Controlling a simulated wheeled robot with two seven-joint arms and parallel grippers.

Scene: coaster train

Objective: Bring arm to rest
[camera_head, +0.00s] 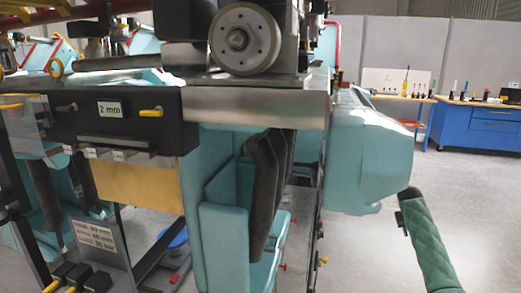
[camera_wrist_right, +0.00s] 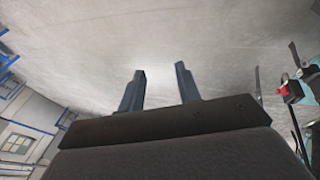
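My right gripper (camera_wrist_right: 159,68) shows in the right wrist view. Its two dark fingers stand apart with nothing between them, and bare grey floor lies beyond. In the head view, a green quilted, sleeve-like shape with a dark end comes up from the bottom right, clear of the machine; it looks like my right arm, but its fingers cannot be made out there. My left gripper does not show in either view.
A teal and black machine (camera_head: 358,155) with a grey wheel (camera_head: 238,38) fills the left and middle. A blue workbench (camera_head: 478,128) with tools stands at the back right. The grey floor (camera_head: 480,215) at right is clear.

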